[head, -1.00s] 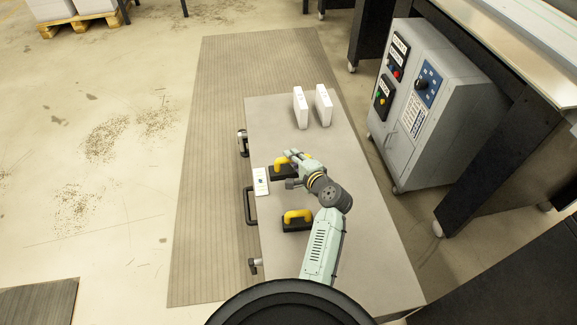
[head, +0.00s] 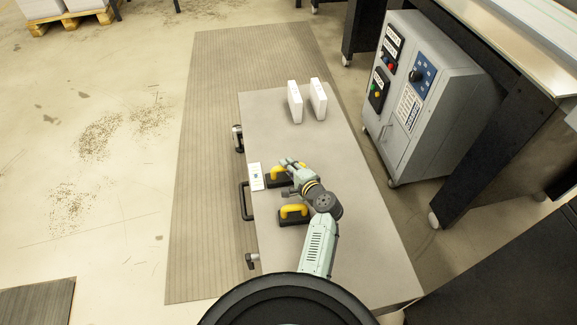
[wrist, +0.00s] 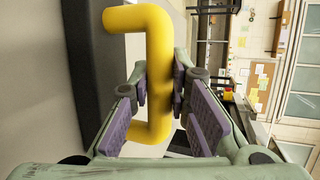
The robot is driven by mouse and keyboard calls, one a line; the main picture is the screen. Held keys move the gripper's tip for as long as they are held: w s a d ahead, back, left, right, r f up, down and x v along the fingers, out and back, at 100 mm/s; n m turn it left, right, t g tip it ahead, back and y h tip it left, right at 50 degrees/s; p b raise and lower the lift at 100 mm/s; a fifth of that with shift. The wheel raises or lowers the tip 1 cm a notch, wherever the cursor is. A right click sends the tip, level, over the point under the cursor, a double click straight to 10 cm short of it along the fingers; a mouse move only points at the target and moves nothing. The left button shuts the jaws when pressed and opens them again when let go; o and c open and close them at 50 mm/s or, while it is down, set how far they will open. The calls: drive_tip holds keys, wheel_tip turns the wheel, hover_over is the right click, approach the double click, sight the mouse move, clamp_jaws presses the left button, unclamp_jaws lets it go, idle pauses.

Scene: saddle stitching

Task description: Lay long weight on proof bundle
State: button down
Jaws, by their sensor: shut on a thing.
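My gripper (head: 289,165) is shut on the yellow handle (wrist: 158,70) of a dark block-shaped weight (head: 275,182); the wrist view shows the pads on both sides of the handle and the dark base (wrist: 90,60) at left. My gripper partly hides this weight in the head view, and I cannot tell whether it touches the table. A second dark weight with a yellow handle (head: 293,209) stands nearer on the table. A flat white bundle (head: 256,176) lies at the table's left edge, just left of the held weight. Which item is the proof bundle is not clear.
Two white upright stacks (head: 295,102) (head: 318,98) stand at the far end of the grey table (head: 345,235). The table's right side is clear. A grey control cabinet (head: 408,125) stands to the right. Handles (head: 246,201) stick out along the table's left edge.

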drive_tip(key=shift+w+r, duration=0.15)
drive_tip(key=shift+r, duration=0.05)
drive_tip(key=c, duration=1.8)
unclamp_jaws()
drive_tip(key=shift+f, duration=0.25)
drive_tip(key=shift+c, duration=0.2)
drive_tip(key=o, duration=0.3)
drive_tip(key=shift+s+r, duration=0.2)
drive_tip(key=v, duration=1.2)
drive_tip(key=shift+d+f, duration=0.1)
drive_tip(key=shift+f, duration=0.05)
